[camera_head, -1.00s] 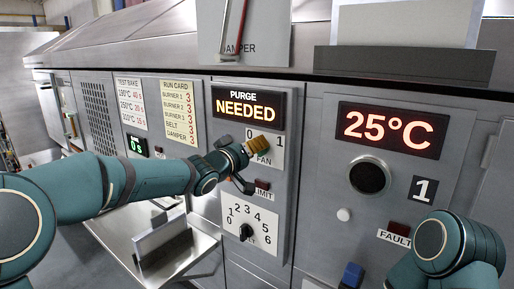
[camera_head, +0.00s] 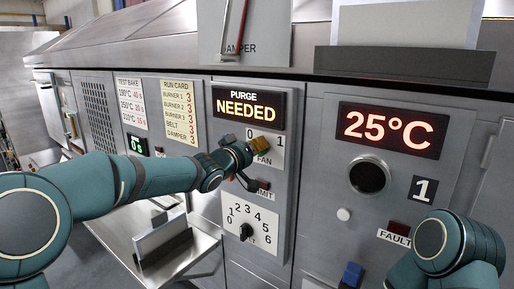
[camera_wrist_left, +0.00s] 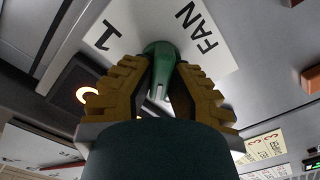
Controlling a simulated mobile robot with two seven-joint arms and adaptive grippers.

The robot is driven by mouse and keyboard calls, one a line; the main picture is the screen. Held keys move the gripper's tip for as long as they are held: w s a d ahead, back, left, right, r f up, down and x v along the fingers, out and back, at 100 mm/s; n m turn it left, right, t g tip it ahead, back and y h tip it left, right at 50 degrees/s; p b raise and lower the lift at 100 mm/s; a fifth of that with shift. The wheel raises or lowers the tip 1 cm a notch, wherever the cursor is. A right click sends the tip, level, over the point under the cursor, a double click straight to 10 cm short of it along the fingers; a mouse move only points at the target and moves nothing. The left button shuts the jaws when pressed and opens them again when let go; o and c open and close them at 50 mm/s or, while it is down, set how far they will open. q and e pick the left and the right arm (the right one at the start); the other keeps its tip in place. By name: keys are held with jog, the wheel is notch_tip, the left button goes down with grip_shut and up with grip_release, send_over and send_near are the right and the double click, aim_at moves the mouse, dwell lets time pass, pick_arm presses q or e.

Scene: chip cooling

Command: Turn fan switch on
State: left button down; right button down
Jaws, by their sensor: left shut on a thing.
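The fan switch (camera_wrist_left: 160,66) is a green handle on a white plate marked 0, 1 and FAN (camera_head: 263,160), set in the grey panel under the PURGE NEEDED display. My left gripper (camera_head: 266,147) is at this plate and covers most of the switch in the head view. In the left wrist view its brown ridged fingers (camera_wrist_left: 160,88) are on both sides of the green handle, shut on it. The "1" and "FAN" lettering shows beyond the fingers. Which mark the switch points to is hard to tell. My right gripper is out of view; only its arm shows at lower right.
The lit PURGE NEEDED display (camera_head: 248,105) is just above the switch. A 0–6 dial (camera_head: 246,231) is below it. A 25°C display (camera_head: 391,129) and round port (camera_head: 369,176) are to the right. A metal shelf (camera_head: 203,252) juts out at lower left.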

pick_arm(q)
jog(key=m, duration=0.3)
jog(key=shift+r+m+b, duration=0.1)
jog(key=shift+m+b, duration=0.25)
jog(key=shift+m, duration=0.05)
jog(key=m+b, duration=0.1)
jog(key=m, duration=0.2)
jog(key=shift+s+d+m, duration=0.1)
jog(key=shift+d+m, duration=0.05)
jog(key=shift+m, duration=0.15)
jog(key=m+b, duration=0.1)
jog(key=m, duration=0.3)
jog(key=shift+d, duration=0.1)
jog(key=shift+s+m+b, duration=0.1)
jog(key=shift+m+b, duration=0.8)
jog(key=shift+m, duration=1.3)
jog(key=c, duration=0.9)
grip_release()
jog(key=shift+d, duration=0.1)
jog(key=shift+c, duration=0.2)
